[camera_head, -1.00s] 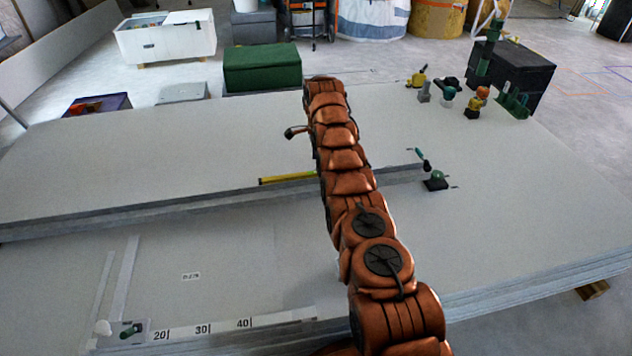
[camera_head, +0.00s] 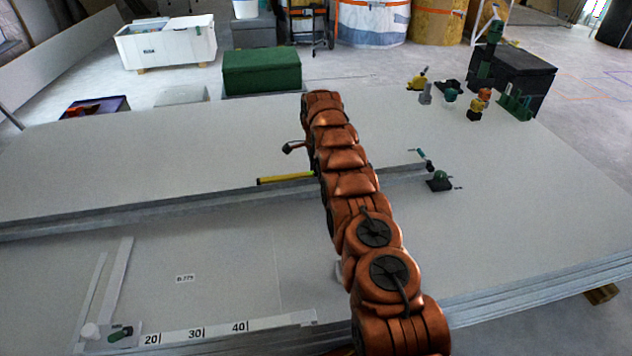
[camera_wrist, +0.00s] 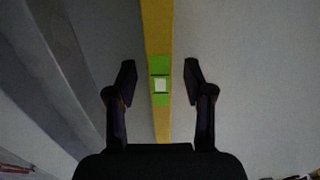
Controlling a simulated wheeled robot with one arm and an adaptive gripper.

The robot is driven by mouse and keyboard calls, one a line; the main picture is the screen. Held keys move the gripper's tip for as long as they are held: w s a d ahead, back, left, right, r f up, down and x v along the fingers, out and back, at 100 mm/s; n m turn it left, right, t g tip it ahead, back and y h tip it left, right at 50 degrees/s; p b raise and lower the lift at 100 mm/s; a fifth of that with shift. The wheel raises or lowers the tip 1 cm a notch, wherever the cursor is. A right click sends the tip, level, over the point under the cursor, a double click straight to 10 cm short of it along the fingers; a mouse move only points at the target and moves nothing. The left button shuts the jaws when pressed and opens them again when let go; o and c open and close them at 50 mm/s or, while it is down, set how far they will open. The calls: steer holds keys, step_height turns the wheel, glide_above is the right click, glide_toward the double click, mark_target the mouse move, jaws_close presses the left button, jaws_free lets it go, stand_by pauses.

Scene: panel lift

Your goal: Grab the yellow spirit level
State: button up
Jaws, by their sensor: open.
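The yellow spirit level (camera_head: 286,179) lies on the pale panel near its stepped edge, in the head view. My copper-coloured arm hides its right part. In the wrist view the spirit level (camera_wrist: 158,35) runs from the top down the middle, with a green section and a white square on it. My gripper (camera_wrist: 158,78) is open, one dark finger on each side of the level around the green section. Neither finger visibly touches it. In the head view my arm hides most of the gripper. How high the fingers are above the panel is hard to tell.
A small green-and-black tool (camera_head: 438,181) sits right of my arm. Several small tools stand at the back right beside a black box (camera_head: 520,75). A green box (camera_head: 262,72) stands behind the panels. A number strip (camera_head: 230,329) lies on the lower panel.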

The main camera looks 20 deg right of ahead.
step_height(320, 180, down, 2)
steer(key=shift+d+f, duration=0.1)
steer(key=shift+c, duration=0.3)
jaws_close()
